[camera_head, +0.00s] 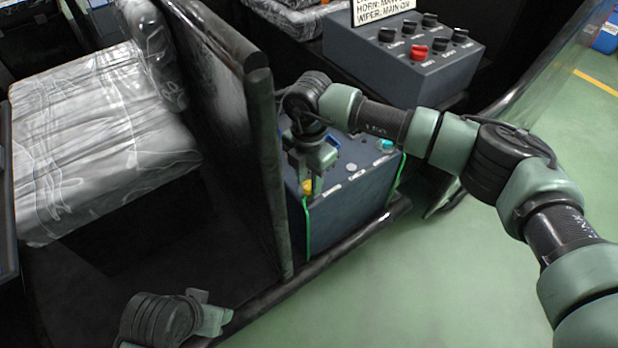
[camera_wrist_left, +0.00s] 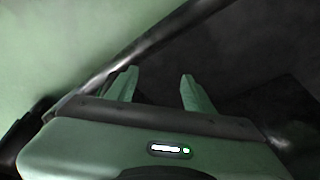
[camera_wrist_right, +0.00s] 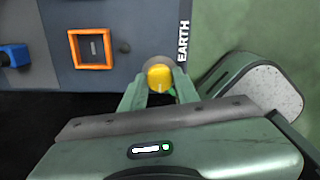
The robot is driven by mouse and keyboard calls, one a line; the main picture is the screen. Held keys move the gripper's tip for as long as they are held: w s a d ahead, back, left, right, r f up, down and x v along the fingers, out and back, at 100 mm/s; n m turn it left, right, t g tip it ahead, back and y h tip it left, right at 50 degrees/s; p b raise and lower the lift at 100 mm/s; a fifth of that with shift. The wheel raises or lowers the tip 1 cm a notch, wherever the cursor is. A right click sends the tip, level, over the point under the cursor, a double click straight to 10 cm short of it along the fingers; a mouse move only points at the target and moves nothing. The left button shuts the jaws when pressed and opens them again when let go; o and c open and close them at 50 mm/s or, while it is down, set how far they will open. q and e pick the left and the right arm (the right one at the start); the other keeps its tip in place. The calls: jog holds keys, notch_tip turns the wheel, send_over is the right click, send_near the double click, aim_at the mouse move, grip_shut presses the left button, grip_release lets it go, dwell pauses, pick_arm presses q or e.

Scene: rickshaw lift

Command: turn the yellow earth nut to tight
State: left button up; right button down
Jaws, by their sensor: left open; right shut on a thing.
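The yellow earth nut (camera_wrist_right: 160,77) sits on a dark grey box beside the white word EARTH in the right wrist view. It also shows as a small yellow spot in the head view (camera_head: 308,186). My right gripper (camera_wrist_right: 159,86) is shut on the nut, with one finger on each side of it. In the head view my right gripper (camera_head: 309,186) reaches down to the near top edge of the box (camera_head: 345,205). My left gripper (camera_wrist_left: 158,80) is open and empty, low at the front, with its fingers wide apart. The nut's underside is hidden.
An orange square frame (camera_wrist_right: 92,49) and a blue part (camera_wrist_right: 14,56) are on the box top. A black upright panel (camera_head: 235,130) stands left of the box. A switch box (camera_head: 405,60) with several knobs stands behind. Green floor is open at the right front.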

aim_at(309, 184)
pick_arm(q)
jog(key=shift+w, duration=0.15)
jog(key=shift+d, duration=0.1)
pick_arm(e)
jog(key=c, duration=1.1)
grip_release()
pick_arm(q)
jog(key=shift+r, duration=0.1)
pick_arm(e)
jog(key=shift+o, duration=0.2)
jog(key=shift+r, duration=0.3)
notch_tip(309, 184, up, 7)
jog(key=shift+r+p, duration=0.15)
jog(key=shift+p, duration=0.4)
pick_arm(q)
jog(key=x, duration=0.4)
